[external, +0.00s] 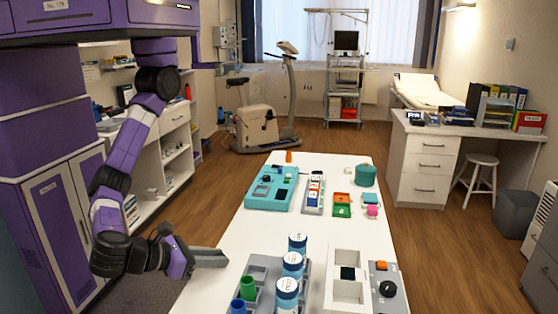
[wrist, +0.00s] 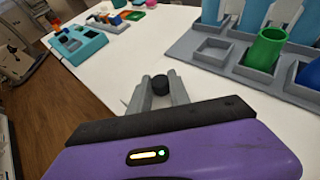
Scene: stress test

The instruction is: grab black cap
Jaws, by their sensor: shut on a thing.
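The black cap (wrist: 160,84) is small and round and sits between the two grey fingers of my gripper (wrist: 159,88) in the wrist view. The fingers are closed against its sides. In the external view my gripper (external: 222,257) is at the left edge of the white table, left of the grey tray. The cap cannot be made out in the external view.
A white two-well tray (external: 345,292) and a grey box with a black knob (external: 387,289) lie right. A teal tray (external: 270,188) is farther back.

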